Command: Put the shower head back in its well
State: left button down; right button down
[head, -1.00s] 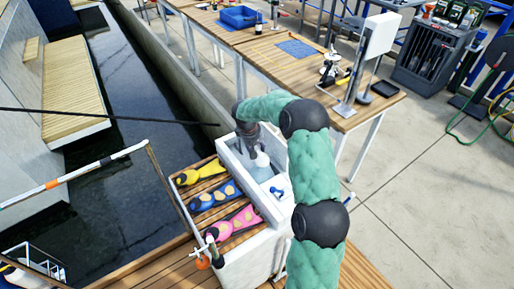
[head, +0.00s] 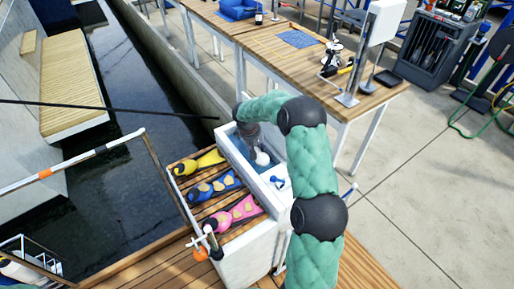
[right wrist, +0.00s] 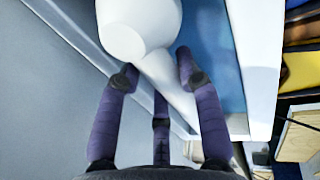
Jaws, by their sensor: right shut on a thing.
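The white shower head (head: 262,158) is in my right gripper (head: 254,143), over the blue-lined well (head: 238,148) in the white cockpit unit. In the right wrist view the purple fingers of my right gripper (right wrist: 157,78) close around the narrow neck of the shower head (right wrist: 140,25), whose round bulb faces the camera. The blue inside of the well (right wrist: 222,65) and its white rim (right wrist: 262,70) lie behind and to the right of it. I cannot tell whether the shower head touches the well. My left gripper is not in view.
Yellow (head: 200,162), blue (head: 214,187) and pink (head: 233,213) items lie on wooden slats left of the well. A small blue-and-white fitting (head: 278,181) sits on the unit near my forearm. A wooden workbench (head: 290,60) stands behind; dark water (head: 110,160) is at left.

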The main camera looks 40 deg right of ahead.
jog(key=shift+f, duration=0.25)
jog(key=c, duration=0.7)
grip_release()
jog(key=shift+c, duration=0.2)
jog(key=v, duration=1.2)
jog(key=shift+r, duration=0.15)
